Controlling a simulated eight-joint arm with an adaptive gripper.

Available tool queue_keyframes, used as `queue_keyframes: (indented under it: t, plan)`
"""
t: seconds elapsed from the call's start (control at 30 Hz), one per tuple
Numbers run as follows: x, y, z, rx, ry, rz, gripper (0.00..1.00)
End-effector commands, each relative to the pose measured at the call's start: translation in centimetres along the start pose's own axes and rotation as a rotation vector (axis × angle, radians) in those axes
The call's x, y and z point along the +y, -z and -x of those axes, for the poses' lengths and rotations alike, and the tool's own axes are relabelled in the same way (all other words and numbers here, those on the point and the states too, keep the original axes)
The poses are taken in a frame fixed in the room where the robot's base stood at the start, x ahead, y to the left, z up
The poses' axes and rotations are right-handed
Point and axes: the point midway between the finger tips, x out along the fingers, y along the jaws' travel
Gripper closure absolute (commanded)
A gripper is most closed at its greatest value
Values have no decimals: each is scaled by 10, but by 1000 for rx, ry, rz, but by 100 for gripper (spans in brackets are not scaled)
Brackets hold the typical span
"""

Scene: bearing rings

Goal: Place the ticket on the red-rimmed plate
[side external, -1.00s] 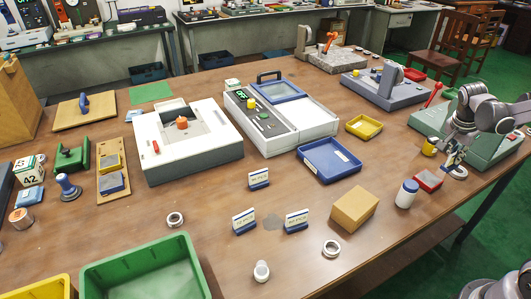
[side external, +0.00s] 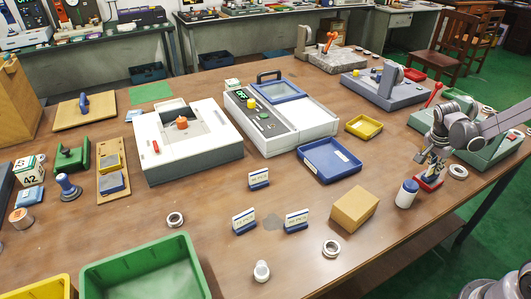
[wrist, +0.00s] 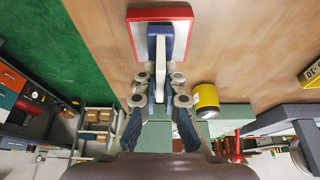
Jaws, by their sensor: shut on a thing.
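The ticket (wrist: 160,32), a blue base with a white upright card, is between the fingers of my gripper (wrist: 161,80), which is shut on it. In the wrist view the ticket overlaps the white face of the red-rimmed plate (wrist: 186,32). In the side view my gripper (side external: 436,157) is directly above the red-rimmed plate (side external: 423,184), with the ticket low between it and the plate. I cannot tell whether the ticket touches the plate. The fingers partly hide the ticket in the side view.
A white bottle with a blue cap (side external: 406,194) stands close left of the plate. A yellow cylinder (wrist: 205,99) is near my gripper. A cardboard box (side external: 354,208) and similar label stands (side external: 297,220) are farther left.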

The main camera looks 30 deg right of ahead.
Motion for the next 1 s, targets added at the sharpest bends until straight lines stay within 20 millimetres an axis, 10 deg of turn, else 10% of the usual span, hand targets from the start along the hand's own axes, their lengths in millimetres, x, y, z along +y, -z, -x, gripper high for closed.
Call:
queue_keyframes:
  t: [0.13,0.23,0.67,1.0]
  plan:
    - [0,-1,-3,0,0,0,100]
    - [0,-1,-3,0,0,0,70]
    - [0,0,4,0,0,1,70]
    - [0,0,55,-1,0,2,70]
